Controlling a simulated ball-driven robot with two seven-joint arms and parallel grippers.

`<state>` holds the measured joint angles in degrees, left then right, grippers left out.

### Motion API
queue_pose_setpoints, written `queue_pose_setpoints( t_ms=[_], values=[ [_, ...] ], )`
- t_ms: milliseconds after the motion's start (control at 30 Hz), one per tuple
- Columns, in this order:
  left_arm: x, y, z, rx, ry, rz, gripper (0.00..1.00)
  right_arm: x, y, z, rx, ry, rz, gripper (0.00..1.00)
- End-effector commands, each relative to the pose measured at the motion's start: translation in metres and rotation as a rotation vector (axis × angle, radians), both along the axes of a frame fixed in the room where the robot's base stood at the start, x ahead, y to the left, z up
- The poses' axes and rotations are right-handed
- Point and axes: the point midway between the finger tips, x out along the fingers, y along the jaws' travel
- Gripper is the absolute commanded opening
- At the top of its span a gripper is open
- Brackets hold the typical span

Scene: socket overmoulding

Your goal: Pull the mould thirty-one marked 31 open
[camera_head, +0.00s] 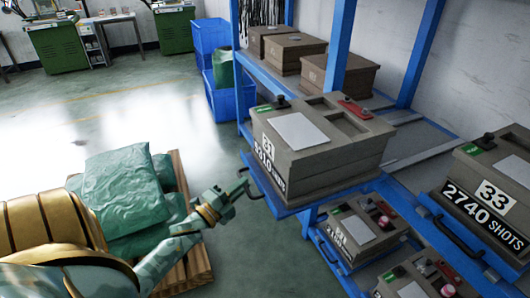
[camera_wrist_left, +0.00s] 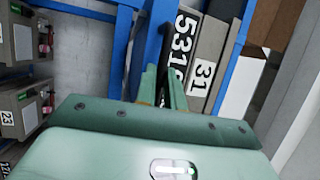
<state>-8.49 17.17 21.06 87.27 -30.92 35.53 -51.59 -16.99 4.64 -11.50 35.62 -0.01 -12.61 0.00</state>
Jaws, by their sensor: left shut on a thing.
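The mould marked 31 (camera_head: 325,148) is a grey-brown block with a white plate, a red piece and a black knob on top. It sits on a blue tray (camera_head: 310,203) in the blue rack. Its label reads 31 and 531-something in the left wrist view (camera_wrist_left: 203,72). My left gripper (camera_head: 241,186) is shut on the dark handle (camera_head: 252,178) at the tray's front. I cannot tell how far the tray is out. My right gripper is out of view.
Mould 33 (camera_head: 493,195) stands to the right, with its own handle. More moulds (camera_head: 362,228) lie on a lower tray. A pallet (camera_head: 200,262) with green bags (camera_head: 122,190) is close to my left arm. Blue bins (camera_head: 222,98) stand behind.

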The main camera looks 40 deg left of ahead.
Motion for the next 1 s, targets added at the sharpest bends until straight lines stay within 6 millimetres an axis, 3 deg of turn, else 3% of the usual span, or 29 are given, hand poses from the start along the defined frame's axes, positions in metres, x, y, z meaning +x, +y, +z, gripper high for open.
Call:
queue_pose_setpoints(
  t_ms=[100, 333, 533, 900, 933, 1000],
  values=[
    [-0.029, 0.011, -0.001, 0.001, 0.006, 0.001, 0.0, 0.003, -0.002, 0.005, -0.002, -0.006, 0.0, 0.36],
    [-0.064, 0.025, -0.002, 0.0, 0.005, 0.0, 0.0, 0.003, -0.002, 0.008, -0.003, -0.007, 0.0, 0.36],
    [-0.075, 0.03, -0.002, 0.0, 0.004, 0.0, 0.0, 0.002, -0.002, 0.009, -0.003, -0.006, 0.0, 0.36],
    [-0.076, 0.031, -0.002, 0.0, 0.003, -0.001, 0.0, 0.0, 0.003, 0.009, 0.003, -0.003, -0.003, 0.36],
    [-0.076, 0.031, -0.002, -0.001, 0.003, -0.001, 0.16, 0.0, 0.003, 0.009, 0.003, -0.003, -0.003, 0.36],
    [-0.076, 0.031, -0.002, -0.001, 0.003, -0.001, 0.33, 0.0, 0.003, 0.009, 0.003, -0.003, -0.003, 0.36]
  ],
)
